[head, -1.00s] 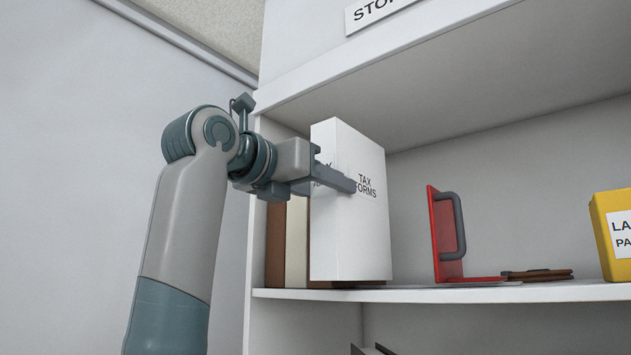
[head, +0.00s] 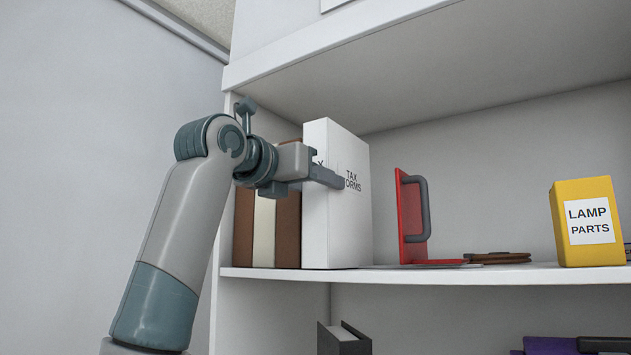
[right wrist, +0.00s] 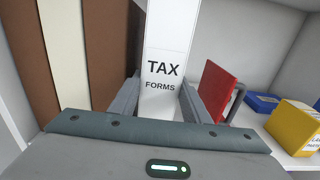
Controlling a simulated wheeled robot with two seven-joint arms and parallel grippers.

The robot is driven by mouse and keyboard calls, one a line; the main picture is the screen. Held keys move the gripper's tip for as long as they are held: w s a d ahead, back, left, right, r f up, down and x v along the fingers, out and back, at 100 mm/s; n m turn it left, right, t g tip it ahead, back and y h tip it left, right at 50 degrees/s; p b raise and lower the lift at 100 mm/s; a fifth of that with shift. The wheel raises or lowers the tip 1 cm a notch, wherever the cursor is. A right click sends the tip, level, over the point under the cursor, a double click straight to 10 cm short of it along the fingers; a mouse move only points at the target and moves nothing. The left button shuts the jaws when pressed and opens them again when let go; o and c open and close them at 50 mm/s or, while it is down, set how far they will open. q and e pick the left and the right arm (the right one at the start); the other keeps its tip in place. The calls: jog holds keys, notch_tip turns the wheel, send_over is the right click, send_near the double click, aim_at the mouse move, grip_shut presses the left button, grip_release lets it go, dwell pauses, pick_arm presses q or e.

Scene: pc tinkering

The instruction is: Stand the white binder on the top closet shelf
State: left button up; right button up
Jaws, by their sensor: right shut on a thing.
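The white binder (head: 350,235), labelled TAX FORMS, stands upright at the left part of the closet shelf (head: 450,275), just right of a row of brown and cream binders. Its lower edge is at shelf level in the head view; I cannot tell whether it bears on the board. My right gripper (head: 335,182) is shut on the binder, one finger along its labelled side. In the right wrist view the white binder (right wrist: 167,50) sits between the two fingers of the right gripper (right wrist: 160,100). My left gripper is not in view.
Brown and cream binders (head: 264,232) stand at the left wall. A red bookend (head: 410,220) with a grey handle stands to the right, with a gap between. Brown flat items (head: 498,258) and a yellow LAMP PARTS box (head: 565,225) are farther right. A shelf ceiling lies above.

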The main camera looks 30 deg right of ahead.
dwell(0.3)
jog(key=o, duration=1.3)
jog(key=shift+s, duration=0.1)
jog(key=shift+a+f, duration=0.1)
jog(key=shift+a, duration=0.05)
jog(key=b+v, duration=0.2)
jog(key=v, duration=0.5)
jog(key=shift+s+a, duration=0.15)
jog(key=shift+a, duration=0.2)
